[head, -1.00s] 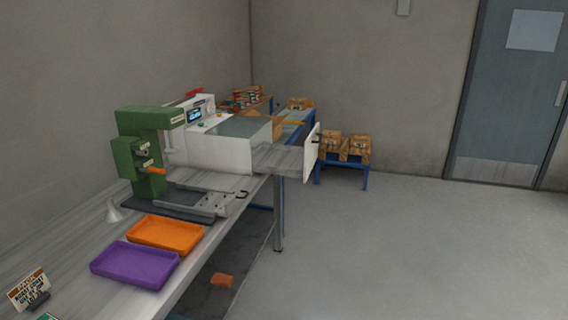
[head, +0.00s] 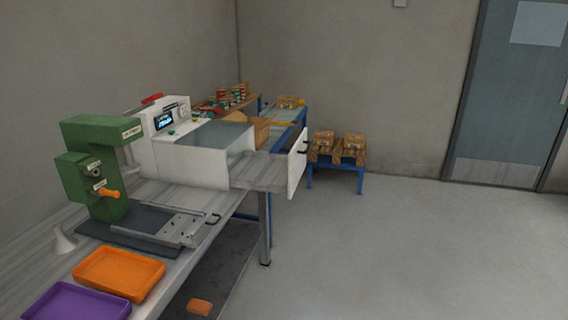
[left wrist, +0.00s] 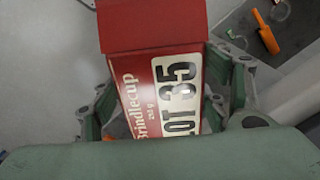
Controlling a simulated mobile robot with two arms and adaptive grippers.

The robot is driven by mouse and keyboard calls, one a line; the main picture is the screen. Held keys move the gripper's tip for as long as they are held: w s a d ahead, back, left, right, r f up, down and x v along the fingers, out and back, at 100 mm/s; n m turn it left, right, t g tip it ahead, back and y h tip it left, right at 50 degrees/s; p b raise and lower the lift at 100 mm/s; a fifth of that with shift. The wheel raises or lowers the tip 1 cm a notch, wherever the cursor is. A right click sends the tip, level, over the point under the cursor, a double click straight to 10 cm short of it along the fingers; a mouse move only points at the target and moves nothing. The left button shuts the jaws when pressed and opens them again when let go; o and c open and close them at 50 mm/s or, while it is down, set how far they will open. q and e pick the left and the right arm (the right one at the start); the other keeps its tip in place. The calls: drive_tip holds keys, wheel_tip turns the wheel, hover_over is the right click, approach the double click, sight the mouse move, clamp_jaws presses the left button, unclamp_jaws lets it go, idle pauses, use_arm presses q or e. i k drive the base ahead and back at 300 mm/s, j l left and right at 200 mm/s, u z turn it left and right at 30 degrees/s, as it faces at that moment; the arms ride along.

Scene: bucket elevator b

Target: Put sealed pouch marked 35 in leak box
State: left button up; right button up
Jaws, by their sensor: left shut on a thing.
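The red pouch (left wrist: 150,40) marked LOT 35 and "Brindlecup" fills the middle of the left wrist view. My left gripper (left wrist: 160,98) is shut on it, with green fingers on both sides of it. Its lower end is hidden behind the green gripper body. In the head view, a white box (head: 190,165) with a greyish top panel stands on the bench, beside a unit with a small display (head: 165,120). A grey tray sticks out of its right side, ending in a white front panel (head: 297,163) with a dark handle. I cannot read a leak label. Neither gripper shows in the head view.
A green press (head: 92,165) stands on the near bench, with an orange tray (head: 120,292) and a purple tray (head: 70,312) in front. Packages sit on a low blue stand (head: 338,178). The floor (head: 400,250) to the right is clear.

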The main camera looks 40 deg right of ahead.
sight(275, 173)
drive_tip(key=i+l+z, duration=0.1)
drive_tip(key=i+l, duration=0.3)
drive_tip(key=l, duration=0.2)
drive_tip(key=i+l+z, duration=0.15)
drive_tip(key=i+l, duration=0.2)
drive_tip(key=l, duration=0.25)
drive_tip(key=i+l+z, duration=0.1)
drive_tip(key=i+l, duration=0.35)
